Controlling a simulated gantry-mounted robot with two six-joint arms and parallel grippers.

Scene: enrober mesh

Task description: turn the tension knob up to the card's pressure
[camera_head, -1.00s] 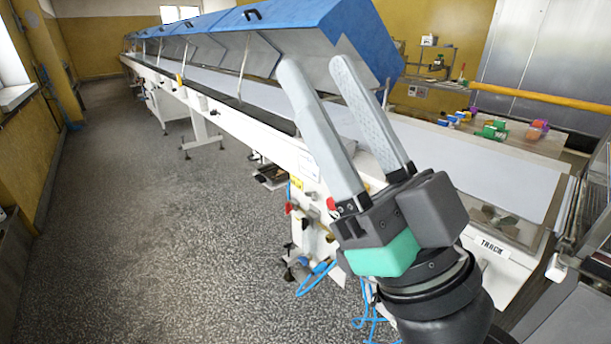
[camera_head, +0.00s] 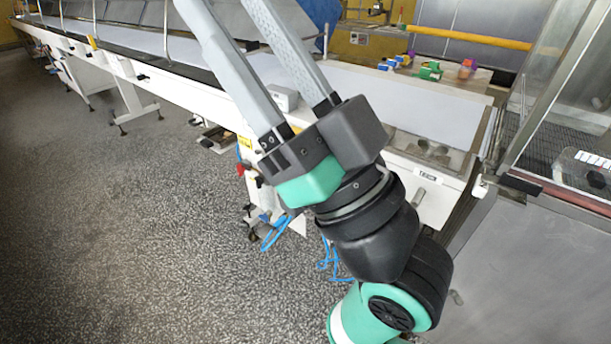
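My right gripper (camera_head: 222,8) reaches up across the middle of the view, in front of the conveyor. Its two long grey fingers stand apart with nothing between them, and their tips run to the top edge. My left gripper is not in view. I cannot make out a tension knob or a pressure card for certain. A small grey cylinder (camera_head: 418,197) sticks out below the label plate (camera_head: 425,172) at the conveyor's near end; I cannot tell if it is the knob. A pale panel with dark markings (camera_head: 590,168) is at the right, too small to read.
The long white conveyor (camera_head: 400,104) runs from far left to the right. A glazed machine housing (camera_head: 560,95) stands at the right. Coloured items (camera_head: 430,70) lie behind the belt. Blue hoses (camera_head: 278,232) hang below the conveyor. The speckled floor (camera_head: 130,240) is clear at left.

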